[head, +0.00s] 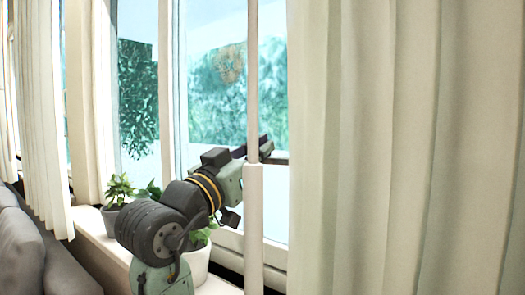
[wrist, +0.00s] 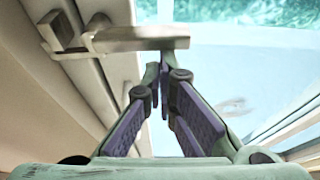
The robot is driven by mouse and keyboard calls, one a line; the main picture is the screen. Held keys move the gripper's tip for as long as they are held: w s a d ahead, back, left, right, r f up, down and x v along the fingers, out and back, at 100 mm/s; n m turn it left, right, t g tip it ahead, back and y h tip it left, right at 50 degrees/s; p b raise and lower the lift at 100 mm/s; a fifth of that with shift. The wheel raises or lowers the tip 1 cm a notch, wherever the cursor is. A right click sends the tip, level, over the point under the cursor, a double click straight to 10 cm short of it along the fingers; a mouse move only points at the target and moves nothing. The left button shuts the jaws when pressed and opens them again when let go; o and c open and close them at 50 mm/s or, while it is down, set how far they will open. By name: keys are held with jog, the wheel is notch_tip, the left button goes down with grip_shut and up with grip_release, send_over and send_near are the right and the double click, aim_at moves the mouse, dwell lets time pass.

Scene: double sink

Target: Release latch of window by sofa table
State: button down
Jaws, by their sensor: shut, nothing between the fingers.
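The window (head: 215,75) stands ahead, its pale frame running upright. Its latch, a metal bar handle (wrist: 130,40) on a plate on the frame, lies across the upper left of the wrist view. My gripper (wrist: 163,76) has its fingers brought together at the tips, with nothing between them. The tips appear just below the handle's right part in the wrist view; I cannot tell whether they touch it. In the head view my gripper (head: 266,148) reaches past a pale upright post, which partly covers it. I cannot make out the latch there.
A long pale curtain (head: 400,150) fills the right side. Another curtain (head: 40,120) hangs at the left. Potted plants stand on the sill, one leafy plant (head: 118,188) at left and a white pot (head: 197,263) behind my arm. A grey sofa (head: 35,255) is at lower left.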

aim_at(271, 164)
jog(key=shift+f, duration=0.2)
notch_tip(271, 164, down, 2)
jog(key=n, duration=0.2)
jog(key=n+t+y+b, duration=0.1)
jog(key=n, duration=0.1)
jog(key=shift+w+f+y, duration=0.1)
jog(key=shift+f+y, duration=0.05)
jog(key=shift+y, duration=0.15)
jog(key=shift+f+b, duration=0.65)
jog(key=shift+b, duration=0.1)
jog(key=shift+f, duration=0.1)
